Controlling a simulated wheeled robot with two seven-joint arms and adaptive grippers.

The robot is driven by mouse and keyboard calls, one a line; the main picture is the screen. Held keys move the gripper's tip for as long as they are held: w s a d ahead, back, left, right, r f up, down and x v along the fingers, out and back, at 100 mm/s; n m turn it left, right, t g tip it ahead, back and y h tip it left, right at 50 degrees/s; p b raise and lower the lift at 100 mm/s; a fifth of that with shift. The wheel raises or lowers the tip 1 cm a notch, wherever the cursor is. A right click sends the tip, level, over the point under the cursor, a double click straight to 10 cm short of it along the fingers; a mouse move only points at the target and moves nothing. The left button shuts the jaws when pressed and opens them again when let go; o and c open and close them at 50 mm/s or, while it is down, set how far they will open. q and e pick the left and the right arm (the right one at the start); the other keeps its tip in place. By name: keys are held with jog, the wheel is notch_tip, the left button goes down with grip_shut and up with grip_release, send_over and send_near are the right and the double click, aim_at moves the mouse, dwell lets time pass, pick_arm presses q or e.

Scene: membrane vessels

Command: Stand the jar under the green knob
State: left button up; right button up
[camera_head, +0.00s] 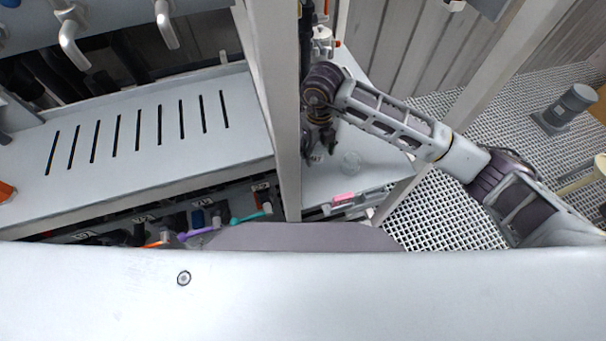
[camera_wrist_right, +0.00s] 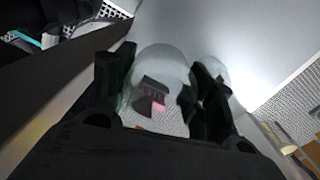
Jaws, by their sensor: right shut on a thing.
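My right gripper (camera_head: 319,148) reaches down behind the white post, over a pale shelf. In the right wrist view its dark fingers (camera_wrist_right: 153,95) are shut on a clear, whitish jar (camera_wrist_right: 162,66). A pink and dark item shows through the jar. In the head view the held jar is mostly hidden by the gripper and cannot be made out. A teal-green handle (camera_head: 250,217) is low, left of the post, and a teal piece (camera_wrist_right: 25,39) shows at upper left in the wrist view. I cannot tell whether this is the green knob. My left gripper is not in view.
A pink item (camera_head: 344,197) is at the shelf's front edge. The white post (camera_head: 275,100) stands close left. Purple (camera_head: 199,232) and orange handles line the lower left.

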jog(key=shift+f+b, duration=0.45)
jog(key=shift+f, duration=0.35)
notch_tip(320, 180, down, 8)
jog(key=b, duration=0.4)
jog(key=shift+f, duration=0.1)
jog(key=shift+f+b, duration=0.65)
jog(key=shift+f, duration=0.6)
jog(key=shift+f+b, duration=0.65)
jog(key=shift+f, duration=0.15)
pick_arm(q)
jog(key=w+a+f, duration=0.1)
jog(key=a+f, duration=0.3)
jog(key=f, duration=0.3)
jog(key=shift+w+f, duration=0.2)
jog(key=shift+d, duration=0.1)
